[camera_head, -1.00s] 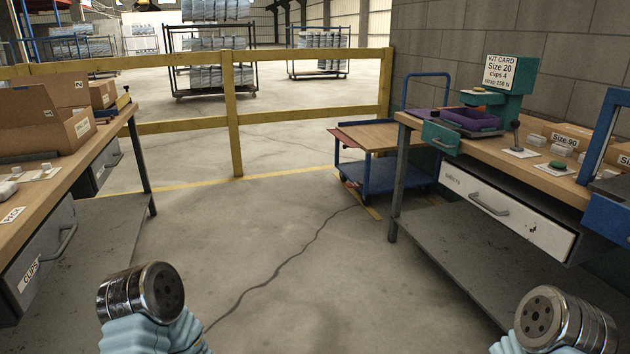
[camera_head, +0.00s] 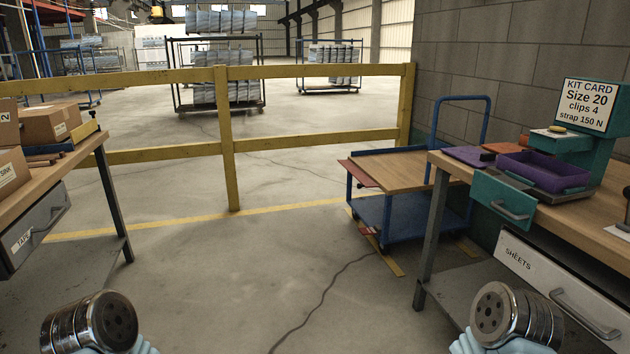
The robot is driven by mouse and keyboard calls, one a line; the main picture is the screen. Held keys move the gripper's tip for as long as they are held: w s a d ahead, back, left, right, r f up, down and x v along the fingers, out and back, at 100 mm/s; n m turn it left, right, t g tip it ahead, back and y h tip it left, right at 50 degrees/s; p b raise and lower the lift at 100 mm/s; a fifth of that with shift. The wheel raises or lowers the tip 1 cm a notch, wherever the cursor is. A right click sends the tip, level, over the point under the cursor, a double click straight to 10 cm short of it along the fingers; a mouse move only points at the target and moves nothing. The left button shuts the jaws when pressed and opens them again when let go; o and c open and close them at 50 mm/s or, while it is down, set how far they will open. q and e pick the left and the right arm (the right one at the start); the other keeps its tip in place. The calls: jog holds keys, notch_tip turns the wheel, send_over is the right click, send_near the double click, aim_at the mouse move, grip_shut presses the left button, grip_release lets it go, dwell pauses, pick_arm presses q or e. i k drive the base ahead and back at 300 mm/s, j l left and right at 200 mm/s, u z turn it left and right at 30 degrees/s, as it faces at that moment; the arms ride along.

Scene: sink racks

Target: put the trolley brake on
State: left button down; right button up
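The trolley (camera_head: 402,213) is blue with a wooden top and a lower blue deck. It stands ahead of me, right of centre, between the yellow railing and the right bench. Its tall push handle rises at the back right. A small red part (camera_head: 366,231) shows low by its near left wheel, possibly the brake pedal; its position is too small to tell. A reddish flap (camera_head: 357,174) sticks out at the left of the top. Only metal-ended parts of my two arms show at the bottom corners, well short of the trolley. No gripper fingers are visible.
The right bench (camera_head: 600,226) has a teal drawer, purple tray and kit card stand; its leg stands near the trolley's right side. The left bench (camera_head: 78,160) holds cardboard boxes. A yellow railing (camera_head: 228,140) runs behind. The floor between the benches is clear apart from a dark crack-like line.

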aim_at(364, 231)
jog(key=i+z, duration=0.1)
jog(key=i, duration=0.7)
jog(key=i+j, duration=0.15)
jog(key=i, duration=0.7)
jog(key=i+j+z, duration=0.15)
jog(key=i, duration=0.65)
jog(key=i+z, duration=0.45)
jog(key=i, duration=0.75)
jog(key=i+l, duration=0.15)
